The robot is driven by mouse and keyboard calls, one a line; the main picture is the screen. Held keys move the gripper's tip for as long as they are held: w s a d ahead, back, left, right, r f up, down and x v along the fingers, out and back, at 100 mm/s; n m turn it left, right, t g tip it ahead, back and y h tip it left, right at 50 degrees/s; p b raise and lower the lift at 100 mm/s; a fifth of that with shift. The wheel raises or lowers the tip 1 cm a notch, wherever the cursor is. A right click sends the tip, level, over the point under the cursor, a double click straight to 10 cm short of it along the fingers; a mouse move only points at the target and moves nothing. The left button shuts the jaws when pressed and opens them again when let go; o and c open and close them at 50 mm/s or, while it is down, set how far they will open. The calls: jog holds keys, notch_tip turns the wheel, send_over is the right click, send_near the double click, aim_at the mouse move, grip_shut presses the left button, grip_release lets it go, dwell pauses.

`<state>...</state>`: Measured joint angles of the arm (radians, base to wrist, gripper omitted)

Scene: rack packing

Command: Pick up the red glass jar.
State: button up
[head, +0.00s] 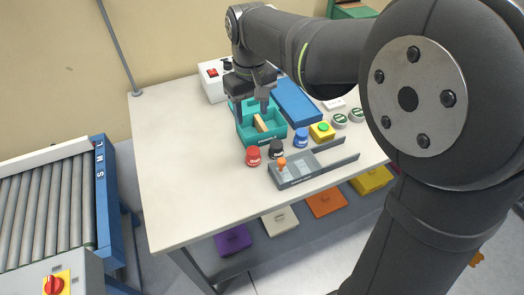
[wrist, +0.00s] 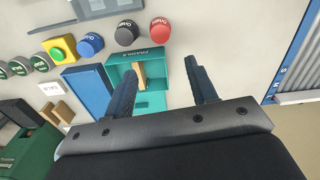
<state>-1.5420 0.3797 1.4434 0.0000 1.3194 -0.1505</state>
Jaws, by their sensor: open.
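The red glass jar (head: 253,156) stands upright on the table in front of the teal tray, near the front edge. It also shows in the wrist view (wrist: 160,29), beyond my fingertips. My gripper (head: 252,108) is open and empty above the teal tray (head: 246,138), behind the jar and apart from it. In the wrist view my gripper (wrist: 158,72) has its two dark fingers spread apart, with the tray partly hidden behind one of them.
A black jar (head: 276,149) stands close right of the red jar, then a blue jar (head: 301,137). A grey fixture (head: 290,183) with an orange knob is in front. A wooden block (head: 260,123) lies in the tray. The table's left side is clear.

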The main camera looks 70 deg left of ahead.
aim_at(253, 150)
notch_tip(253, 150, down, 17)
jog(key=shift+f, duration=0.2)
jog(key=c, duration=0.8)
